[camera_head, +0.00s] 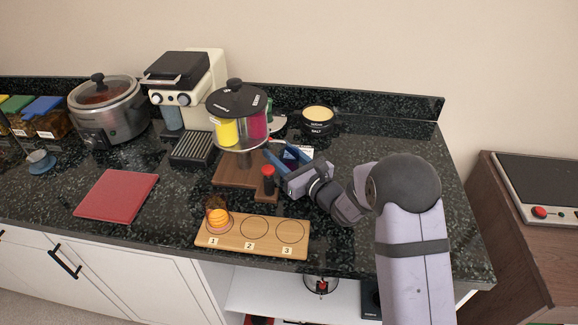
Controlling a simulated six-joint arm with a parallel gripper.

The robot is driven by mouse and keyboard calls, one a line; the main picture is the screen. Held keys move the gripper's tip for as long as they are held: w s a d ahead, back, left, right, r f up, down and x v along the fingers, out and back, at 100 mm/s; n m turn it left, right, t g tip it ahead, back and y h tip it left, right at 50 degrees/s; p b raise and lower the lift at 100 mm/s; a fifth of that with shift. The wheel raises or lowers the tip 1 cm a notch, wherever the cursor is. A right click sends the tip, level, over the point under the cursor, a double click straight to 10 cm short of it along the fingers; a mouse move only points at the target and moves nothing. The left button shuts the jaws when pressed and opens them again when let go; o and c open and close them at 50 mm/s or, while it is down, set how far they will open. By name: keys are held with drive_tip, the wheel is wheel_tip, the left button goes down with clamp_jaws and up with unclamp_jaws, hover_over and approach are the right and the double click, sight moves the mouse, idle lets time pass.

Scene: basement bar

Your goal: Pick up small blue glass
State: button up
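No small blue glass can be made out for certain. A bluish see-through vessel (173,118) stands under the coffee machine (186,83). A small grey-blue cup-like thing (40,160) is at the far left.
The clear pot (238,127) stands by a brown wooden block (232,173) and a dark red-topped bottle (268,180). A numbered wooden board (270,233) lies in front. A salt jar (318,120) is behind my gripper. A red mat (116,195) lies left; the counter's right end is clear.

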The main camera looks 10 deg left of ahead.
drive_tip(key=shift+r, duration=0.3)
drive_tip(key=shift+c, duration=0.5)
drive_tip(key=shift+r+p, duration=0.3)
drive_tip(key=shift+r, duration=0.3)
drive_tip(key=shift+v, duration=1.05)
drive_tip(key=v, duration=2.1)
drive_tip(key=shift+s+d+r, duration=0.15)
drive_tip(key=shift+d+r, duration=0.05)
drive_tip(key=shift+s+d+p, duration=0.2)
drive_tip(key=shift+d+p, duration=0.1)
drive_tip(key=shift+p, duration=0.2)
drive_tip(key=p+v, duration=0.5)
drive_tip(key=v, duration=1)
drive_tip(key=shift+s+d+f, duration=0.1)
drive_tip(key=shift+s+f, duration=0.05)
drive_tip(key=shift+s, duration=0.05)
drive_tip(key=shift+p+v, duration=0.4)
drive_tip(key=shift+v, duration=2.15)
drive_tip(key=shift+s+d, duration=0.1)
